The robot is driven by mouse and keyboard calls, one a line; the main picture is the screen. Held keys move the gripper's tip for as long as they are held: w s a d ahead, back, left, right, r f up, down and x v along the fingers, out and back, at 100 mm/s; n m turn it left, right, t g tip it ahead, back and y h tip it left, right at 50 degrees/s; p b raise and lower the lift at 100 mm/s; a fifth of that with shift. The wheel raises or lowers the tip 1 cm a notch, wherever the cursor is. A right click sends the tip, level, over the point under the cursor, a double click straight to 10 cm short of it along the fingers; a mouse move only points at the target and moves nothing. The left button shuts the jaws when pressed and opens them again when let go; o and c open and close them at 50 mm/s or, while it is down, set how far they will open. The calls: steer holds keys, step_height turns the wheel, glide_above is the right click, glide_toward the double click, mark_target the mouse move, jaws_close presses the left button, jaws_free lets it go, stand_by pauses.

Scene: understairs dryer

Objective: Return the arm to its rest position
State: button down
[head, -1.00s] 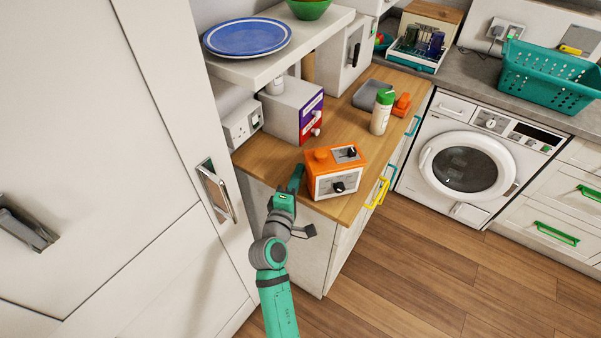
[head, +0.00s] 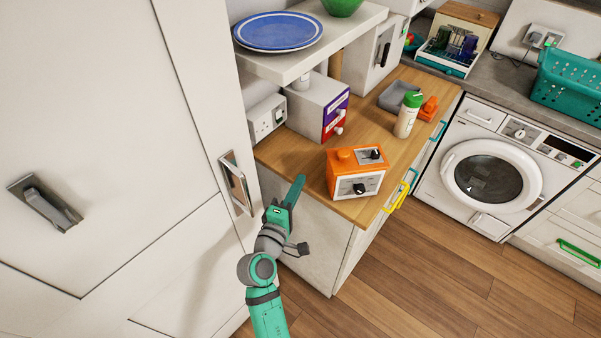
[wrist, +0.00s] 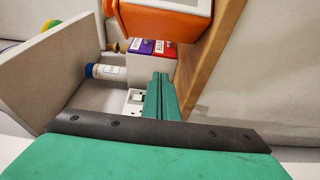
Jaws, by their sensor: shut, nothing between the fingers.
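My gripper (head: 298,183) is green and shut, with nothing between its fingers. In the head view it is at the near left edge of the wooden counter (head: 290,154), to the left of an orange device with dials (head: 356,172). My arm reaches up to it from the bottom of the picture. In the wrist view the closed fingers (wrist: 160,84) point toward a wall socket (wrist: 134,100), and the orange device (wrist: 165,22) is at the top. I cannot tell whether the fingertips touch the counter.
A tall white cabinet with a handle (head: 236,182) stands close on the left. A shelf (head: 300,64) with a blue plate (head: 278,32) overhangs the counter. A white bottle with a green cap (head: 407,117) stands further back. The wooden floor (head: 420,270) at the right is clear.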

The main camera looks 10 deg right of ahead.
steer(key=shift+v, duration=1.2)
steer(key=shift+s+f, duration=0.1)
steer(key=s+a+f+m+y, duration=0.2)
steer(key=s+a+f+y, duration=0.15)
steer(key=s+f, duration=0.4)
steer(key=s+a+f+m+y, duration=0.1)
steer(key=s+a+f+y, duration=0.3)
steer(key=s, duration=0.7)
steer(key=s+r+m+y, duration=0.1)
steer(key=s+m, duration=0.3)
steer(key=s, duration=0.5)
steer(key=s+r+m+y, duration=0.1)
steer(key=s+r+m, duration=0.2)
steer(key=s, duration=0.6)
steer(key=shift+s+d+r+m, duration=0.2)
steer(key=shift+r+m, duration=0.15)
steer(key=shift+m, duration=0.55)
